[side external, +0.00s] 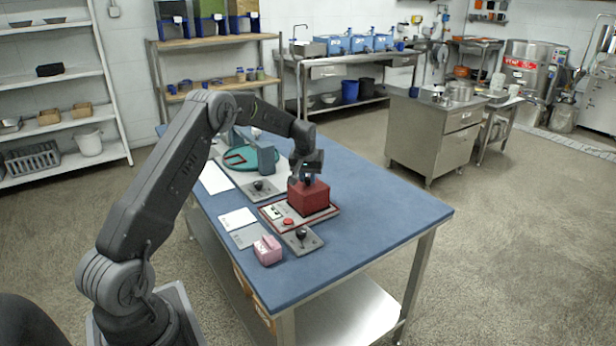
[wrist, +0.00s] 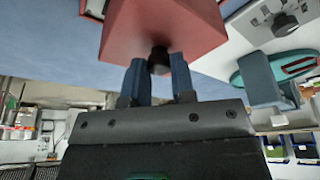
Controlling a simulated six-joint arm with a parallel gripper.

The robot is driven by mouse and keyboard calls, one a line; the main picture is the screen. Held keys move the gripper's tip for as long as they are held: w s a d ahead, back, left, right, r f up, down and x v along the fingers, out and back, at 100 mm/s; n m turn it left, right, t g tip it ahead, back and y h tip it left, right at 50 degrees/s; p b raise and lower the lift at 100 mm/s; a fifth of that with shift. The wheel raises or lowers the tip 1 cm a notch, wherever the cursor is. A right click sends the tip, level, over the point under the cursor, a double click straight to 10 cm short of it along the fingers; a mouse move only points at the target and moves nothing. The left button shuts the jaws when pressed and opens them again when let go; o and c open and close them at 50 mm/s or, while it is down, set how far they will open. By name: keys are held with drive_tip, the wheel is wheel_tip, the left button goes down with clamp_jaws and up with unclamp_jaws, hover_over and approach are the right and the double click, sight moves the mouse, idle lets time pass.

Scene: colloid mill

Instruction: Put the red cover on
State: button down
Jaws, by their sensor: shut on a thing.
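The red cover (side external: 308,197) is a box with a dark knob on top. My gripper (side external: 308,179) is shut on that knob from above. The wrist view shows the dark knob (wrist: 159,58) between the two blue-grey fingertips (wrist: 160,68), with the red cover (wrist: 165,25) beyond it. The cover is upright over the back part of a red-edged panel (side external: 318,218), which has a red button (side external: 288,221) at its front. I cannot tell whether the cover touches the panel or hangs just above it.
A pink block (side external: 267,251) and a grey plate with a black knob (side external: 302,238) lie in front on the blue table (side external: 385,215). Behind are another knobbed plate (side external: 259,187), a grey block (side external: 266,156) and a teal disc (side external: 238,158). The table's right side is clear.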

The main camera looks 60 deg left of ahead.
idle(0.3)
drive_tip(key=shift+c, duration=2)
unclamp_jaws()
drive_tip(key=shift+r, duration=3.45)
drive_tip(key=shift+c, duration=0.2)
clamp_jaws()
